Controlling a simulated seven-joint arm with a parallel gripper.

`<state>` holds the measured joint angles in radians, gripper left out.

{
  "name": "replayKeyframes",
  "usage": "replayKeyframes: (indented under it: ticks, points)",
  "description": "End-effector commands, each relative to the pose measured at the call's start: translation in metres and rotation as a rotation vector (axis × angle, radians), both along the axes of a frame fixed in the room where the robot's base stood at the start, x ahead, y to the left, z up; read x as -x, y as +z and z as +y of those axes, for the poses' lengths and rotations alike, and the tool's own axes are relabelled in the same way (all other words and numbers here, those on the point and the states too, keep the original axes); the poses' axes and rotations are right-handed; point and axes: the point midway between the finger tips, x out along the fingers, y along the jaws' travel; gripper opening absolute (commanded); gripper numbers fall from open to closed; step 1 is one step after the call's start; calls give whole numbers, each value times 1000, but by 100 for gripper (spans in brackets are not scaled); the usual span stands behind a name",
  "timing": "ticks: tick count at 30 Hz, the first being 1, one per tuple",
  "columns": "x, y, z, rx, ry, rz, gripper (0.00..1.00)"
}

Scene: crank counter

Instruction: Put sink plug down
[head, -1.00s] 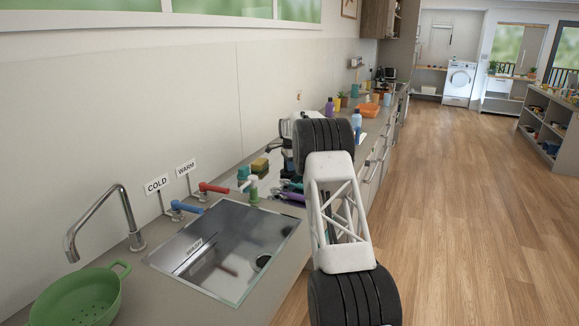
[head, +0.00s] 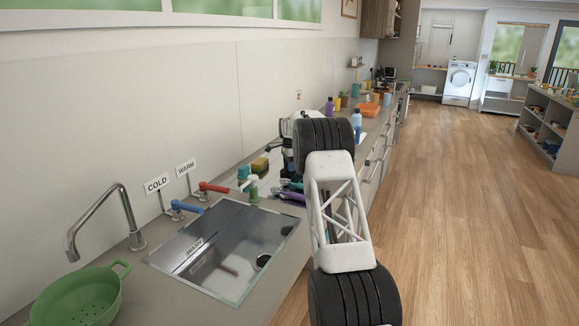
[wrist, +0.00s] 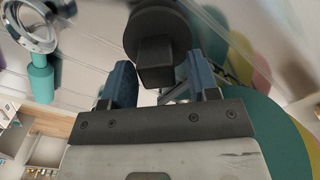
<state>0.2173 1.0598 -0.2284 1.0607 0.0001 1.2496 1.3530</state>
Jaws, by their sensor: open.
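A black round piece with a square knob, which looks like the sink plug (wrist: 157,62), is in the wrist view just beyond and between the blue fingertips of my gripper (wrist: 162,84). My gripper is open, and I see a gap on both sides of the knob. In the head view, my gripper (head: 287,158) is mostly hidden behind my arm, beyond the sink. The plug cannot be made out there. The sink (head: 222,250) is set in the counter and has a dark round spot near its right side.
A green colander (head: 80,298), a curved tap (head: 100,210), and blue (head: 187,207) and red (head: 214,188) levers stand around the sink. A green valve (head: 252,190) and purple-handled tools (head: 290,196) lie near my gripper. A teal handle (wrist: 42,80) shows in the wrist view.

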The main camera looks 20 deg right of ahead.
Motion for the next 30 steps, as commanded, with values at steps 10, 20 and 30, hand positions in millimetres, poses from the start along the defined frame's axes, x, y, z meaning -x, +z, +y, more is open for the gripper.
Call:
replayKeyframes:
  ticks: [10, 20, 30]
  points:
    - [0, 35, 0, 0, 0, -2, 55]
    - [0, 87, 0, 0, 0, -2, 55]
    - [0, 118, 0, 0, 0, 0, 55]
